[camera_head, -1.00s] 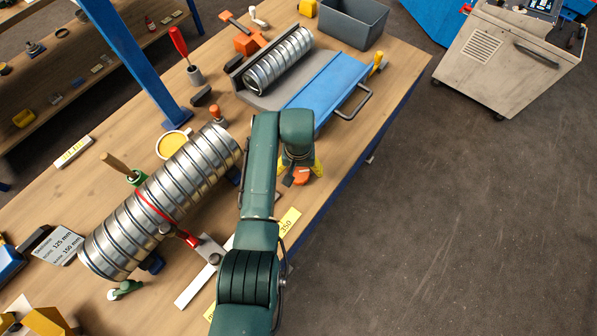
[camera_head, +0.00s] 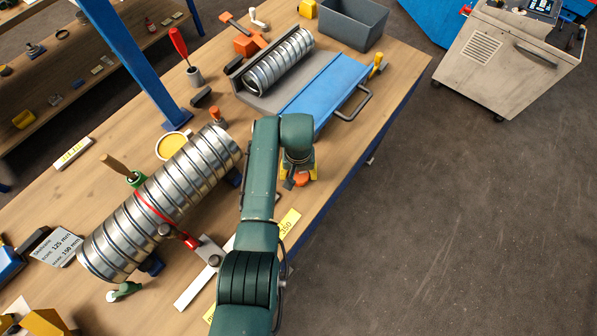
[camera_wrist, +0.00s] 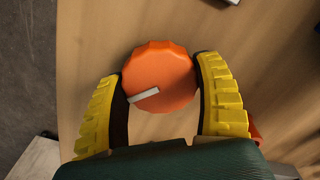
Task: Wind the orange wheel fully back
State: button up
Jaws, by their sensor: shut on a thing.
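The orange wheel (camera_wrist: 172,68) is a faceted knob with a white mark across its lower left, seen from above in the wrist view. My gripper (camera_wrist: 162,74) has its yellow, ribbed fingers on either side of the wheel and is shut on it. In the head view, part of the wheel (camera_head: 301,180) shows below my gripper near the right edge of the bench. The white mark points to the lower left in the wrist view. The wheel's underside and mounting are hidden.
A large spiral duct (camera_head: 165,200) lies on the bench left of my arm, with a red band around it. A smaller duct (camera_head: 280,62), a blue plate (camera_head: 325,85) and a grey bin (camera_head: 352,25) stand farther back. Open floor lies to the right.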

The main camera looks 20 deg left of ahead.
jog(key=shift+r, duration=0.1)
jog(key=n+p, duration=0.1)
jog(key=n, duration=0.5)
jog(key=shift+r+n+p, duration=0.1)
jog(key=shift+n+p, duration=0.2)
jog(key=n, duration=0.6)
jog(key=shift+p, duration=0.3)
jog(key=n, duration=0.6)
jog(key=shift+w+n, duration=0.1)
jog(key=shift+n, duration=0.3)
jog(key=n, duration=0.6)
jog(key=shift+n, duration=0.3)
jog(key=o, duration=1.1)
jog(key=shift+o, duration=0.4)
